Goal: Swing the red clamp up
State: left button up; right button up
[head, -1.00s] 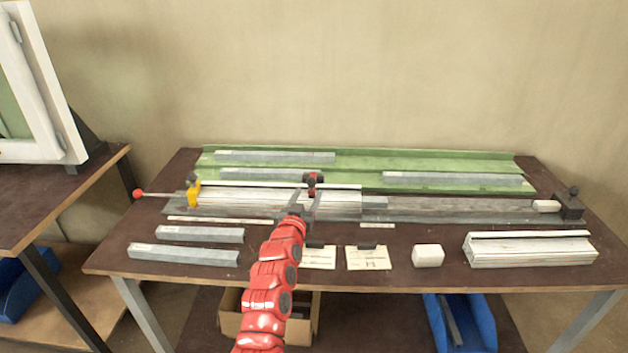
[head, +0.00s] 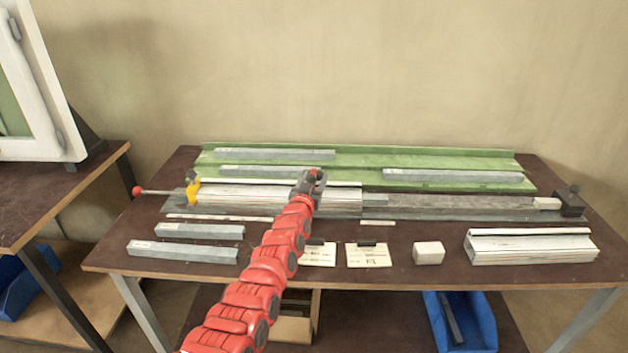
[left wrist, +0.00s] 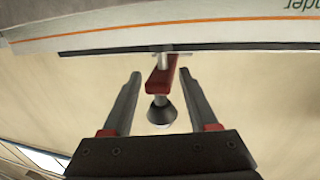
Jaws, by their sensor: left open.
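The red clamp (left wrist: 160,76) shows in the left wrist view as a short red arm with a dark cone-shaped pad (left wrist: 161,112) on its stem. It lies between the two open fingers of my left gripper (left wrist: 159,82), with a visible gap on either side. In the head view my left gripper (head: 310,179) is at the clamp's place on the back of the long profile (head: 240,196), and its fingers and wrist hide most or all of the clamp. My right gripper is not in view.
A yellow block (head: 193,191) with a red-knobbed rod (head: 137,191) sits at the profile's left end, a dark end block (head: 569,204) at the right. A green rail (head: 360,161) with grey bars lies behind. Cards, a white block (head: 428,253) and a white profile (head: 530,250) lie in front.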

pick_arm(q)
jog(key=shift+w, duration=0.1)
jog(key=shift+c, duration=0.2)
grip_shut()
jog(key=shift+r, duration=0.1)
dwell(1.3)
